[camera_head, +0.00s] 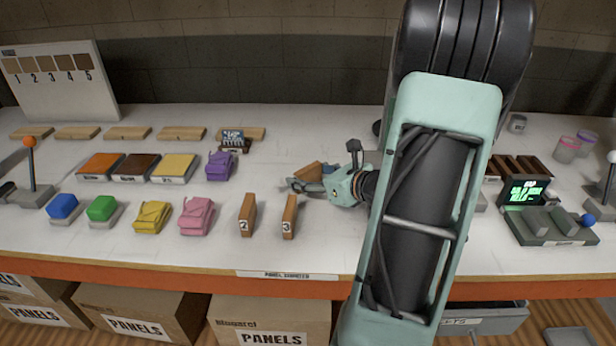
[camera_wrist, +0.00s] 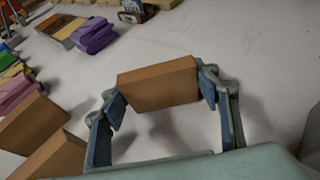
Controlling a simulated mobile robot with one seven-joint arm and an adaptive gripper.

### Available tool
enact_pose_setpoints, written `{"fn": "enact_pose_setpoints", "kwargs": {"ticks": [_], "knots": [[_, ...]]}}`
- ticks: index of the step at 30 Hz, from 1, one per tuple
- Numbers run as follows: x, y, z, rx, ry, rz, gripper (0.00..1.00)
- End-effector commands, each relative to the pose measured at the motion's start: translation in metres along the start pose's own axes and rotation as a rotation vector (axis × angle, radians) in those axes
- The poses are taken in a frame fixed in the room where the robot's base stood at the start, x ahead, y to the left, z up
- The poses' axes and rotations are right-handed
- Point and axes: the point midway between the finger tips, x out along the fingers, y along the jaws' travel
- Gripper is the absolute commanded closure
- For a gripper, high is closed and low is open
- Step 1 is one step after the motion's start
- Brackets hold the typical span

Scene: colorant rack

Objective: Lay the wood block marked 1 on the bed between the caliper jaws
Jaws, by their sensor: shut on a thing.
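A brown wood block (camera_wrist: 158,85) sits between the two fingers of my gripper (camera_wrist: 162,92) in the wrist view, touched at both ends. Its number is not visible. In the head view the block (camera_head: 308,171) shows partly behind my gripper (camera_head: 308,186), over the middle of the table. I cannot tell whether it touches the table. The caliper (camera_head: 553,238) is a dark grey device at the right, with upright grey jaws, a blue ball knob and a green-lit screen. My gripper is well left of it, and my arm stands between them in the picture.
Wood blocks marked 2 (camera_head: 246,217) and 3 (camera_head: 289,218) stand just left of my gripper. Pink (camera_head: 196,216), yellow (camera_head: 151,217) and purple (camera_head: 220,165) bundles lie farther left. A lever (camera_head: 607,180) stands beside the caliper. The white table (camera_head: 330,240) is clear in front of my gripper.

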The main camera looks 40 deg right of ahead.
Motion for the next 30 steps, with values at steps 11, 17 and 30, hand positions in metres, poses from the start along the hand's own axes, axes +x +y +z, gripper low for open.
{"fn": "enact_pose_setpoints", "kwargs": {"ticks": [11,17,30], "knots": [[0.001,0.0,-0.003,0.0,0.0,0.0,0.3],[0.001,0.0,-0.003,0.0,0.0,0.0,0.26],[-0.038,-0.002,0.002,0.0,0.0,-0.005,0.26]]}}
